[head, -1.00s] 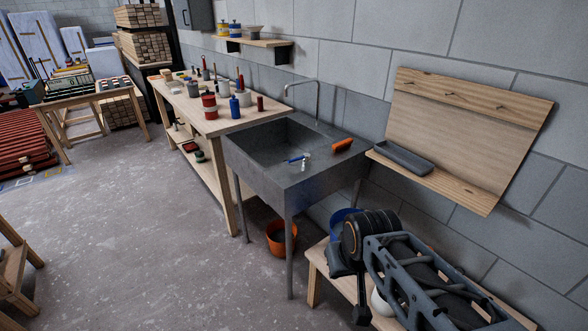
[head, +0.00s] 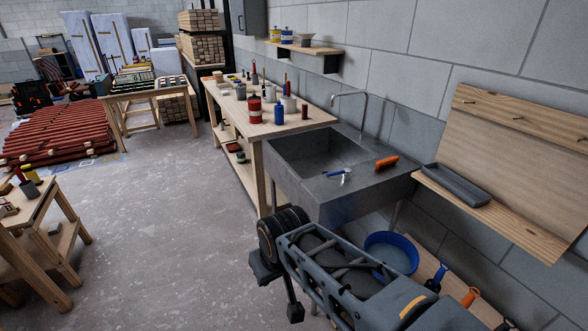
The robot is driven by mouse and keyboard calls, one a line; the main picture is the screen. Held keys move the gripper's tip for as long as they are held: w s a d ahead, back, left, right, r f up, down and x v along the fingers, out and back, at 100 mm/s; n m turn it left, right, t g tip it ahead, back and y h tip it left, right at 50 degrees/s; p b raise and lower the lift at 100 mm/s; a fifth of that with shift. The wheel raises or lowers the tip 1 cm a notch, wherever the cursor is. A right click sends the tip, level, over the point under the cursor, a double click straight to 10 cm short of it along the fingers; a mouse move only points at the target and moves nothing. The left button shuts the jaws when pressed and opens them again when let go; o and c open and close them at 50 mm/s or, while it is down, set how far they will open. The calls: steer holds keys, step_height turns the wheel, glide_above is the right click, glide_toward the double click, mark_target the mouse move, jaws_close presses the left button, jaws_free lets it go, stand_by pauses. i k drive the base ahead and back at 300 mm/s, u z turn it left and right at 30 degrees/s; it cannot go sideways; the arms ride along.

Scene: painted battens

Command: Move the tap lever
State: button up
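The tap lever (head: 333,173) is a small blue handle on a short silver tap body (head: 346,178) on the front ledge of the dark grey sink (head: 312,193). It points left, toward the basin. A tall silver spout (head: 364,112) arches at the back of the sink by the wall. My folded arm is in the lower middle of the picture, in front of the sink. My gripper (head: 294,311) seems to be the small dark end hanging below the arm's front joint, well below and apart from the lever. Its fingers cannot be made out.
An orange object (head: 386,162) lies on the sink ledge right of the tap. A workbench (head: 298,127) with pots adjoins the sink. A wall board with a shelf (head: 520,222) is at right. A blue tub (head: 391,243) sits on a low bench. Open floor (head: 160,220) lies left.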

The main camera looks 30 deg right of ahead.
mark_target(347, 172)
steer(key=u, duration=0.25)
steer(key=i, duration=0.75)
steer(key=z, duration=0.7)
steer(key=i, duration=0.5)
steer(key=z, duration=0.6)
